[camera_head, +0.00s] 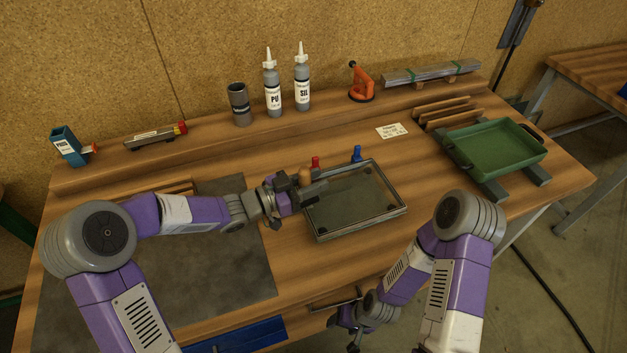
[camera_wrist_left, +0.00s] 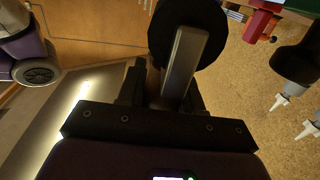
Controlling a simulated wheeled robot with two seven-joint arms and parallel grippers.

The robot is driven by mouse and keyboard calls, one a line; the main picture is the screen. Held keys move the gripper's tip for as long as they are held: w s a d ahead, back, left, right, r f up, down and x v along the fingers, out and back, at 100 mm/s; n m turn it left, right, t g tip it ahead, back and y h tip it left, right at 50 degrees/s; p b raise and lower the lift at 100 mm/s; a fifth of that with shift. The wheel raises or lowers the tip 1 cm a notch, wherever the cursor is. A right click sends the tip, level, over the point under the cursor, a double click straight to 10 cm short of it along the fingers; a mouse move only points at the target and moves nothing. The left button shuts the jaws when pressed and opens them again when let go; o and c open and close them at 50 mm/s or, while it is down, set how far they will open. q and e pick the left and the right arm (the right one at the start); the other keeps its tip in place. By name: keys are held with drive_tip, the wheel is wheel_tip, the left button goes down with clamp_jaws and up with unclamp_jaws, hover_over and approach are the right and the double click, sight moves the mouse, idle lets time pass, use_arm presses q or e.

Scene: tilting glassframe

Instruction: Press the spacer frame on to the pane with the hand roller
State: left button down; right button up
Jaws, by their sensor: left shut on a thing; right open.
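The pane (camera_head: 352,203) lies on the bench in the middle of the head view. The grey spacer frame (camera_head: 365,226) runs around its edge; I cannot tell whether they touch all the way round. My left gripper (camera_head: 308,192) is at the left side of the pane. It is shut on the hand roller, whose black wheel (camera_wrist_left: 205,22) and grey bracket (camera_wrist_left: 182,62) show in the left wrist view. Whether the wheel touches the frame cannot be told. My right gripper (camera_head: 347,337) is open, low at the bench's front edge, and partly hidden by its arm.
A red clamp (camera_head: 315,163) and a blue clamp (camera_head: 357,154) stand behind the pane. Bottles (camera_head: 272,92), a grey cup (camera_head: 239,105) and an orange suction lifter (camera_head: 361,86) stand on the back shelf. A green tray (camera_head: 496,150) is at right. A dark mat (camera_head: 225,275) lies left.

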use_arm(q)
drive_tip(key=shift+f+b, duration=0.45)
drive_tip(key=shift+f, duration=0.25)
idle(0.9)
wheel_tip(320, 180, up, 7)
drive_tip(key=p, duration=0.6)
drive_tip(key=shift+r, duration=0.2)
